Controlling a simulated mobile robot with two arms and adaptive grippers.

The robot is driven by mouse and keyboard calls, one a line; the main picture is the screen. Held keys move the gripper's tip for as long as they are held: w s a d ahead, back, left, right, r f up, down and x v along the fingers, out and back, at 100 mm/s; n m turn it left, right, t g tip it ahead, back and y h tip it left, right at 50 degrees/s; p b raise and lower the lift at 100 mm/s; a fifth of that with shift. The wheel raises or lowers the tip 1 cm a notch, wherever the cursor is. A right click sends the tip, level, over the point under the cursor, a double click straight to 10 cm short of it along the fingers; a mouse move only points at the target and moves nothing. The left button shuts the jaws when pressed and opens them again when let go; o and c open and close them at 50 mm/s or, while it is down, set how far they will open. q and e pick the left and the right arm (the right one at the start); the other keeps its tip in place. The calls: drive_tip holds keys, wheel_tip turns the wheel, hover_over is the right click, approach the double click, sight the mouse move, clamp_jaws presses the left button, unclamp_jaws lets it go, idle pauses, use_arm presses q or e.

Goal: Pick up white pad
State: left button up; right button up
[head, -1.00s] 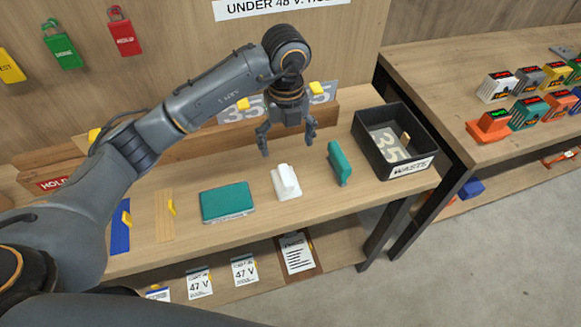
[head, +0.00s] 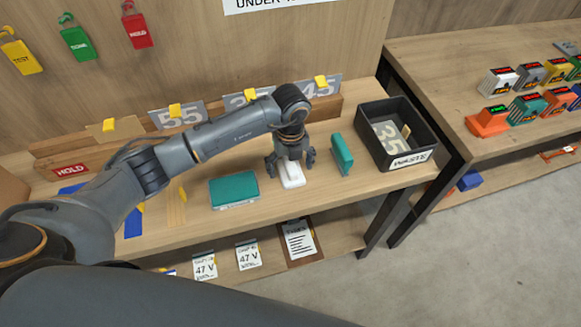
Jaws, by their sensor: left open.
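The white pad (head: 292,181) lies on the wooden bench, between a teal case on its left and a teal block on its right. It has a flat base, and its raised upper part is now largely hidden by my gripper. My left gripper (head: 291,170) points down right over the pad, with its fingers open on either side of the raised part. Whether the fingers touch the pad cannot be told. My right gripper is not in view.
The teal case (head: 233,190) and the teal block (head: 341,154) stand close on either side. A black waste bin (head: 409,162) is at the bench's right end. Number plates (head: 178,115) stand along the back. Cards (head: 248,256) lie on the shelf below.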

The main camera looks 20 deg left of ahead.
use_arm(q)
drive_tip(key=shift+c, duration=0.6)
drive_tip(key=c, duration=1.1)
drive_tip(key=shift+c, duration=0.2)
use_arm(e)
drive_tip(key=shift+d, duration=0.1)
use_arm(q)
drive_tip(key=shift+r, duration=0.1)
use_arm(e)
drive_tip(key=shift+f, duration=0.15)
use_arm(q)
drive_tip(key=shift+r+b, duration=0.5)
drive_tip(key=shift+r, duration=0.05)
drive_tip(key=w+d+r+b, duration=0.2)
drive_tip(key=d+r+b, duration=0.3)
drive_tip(key=d+r, duration=0.6)
drive_tip(key=shift+w+d+r+b, duration=0.25)
drive_tip(key=shift+d+r+b, duration=0.15)
drive_tip(key=shift+d, duration=1)
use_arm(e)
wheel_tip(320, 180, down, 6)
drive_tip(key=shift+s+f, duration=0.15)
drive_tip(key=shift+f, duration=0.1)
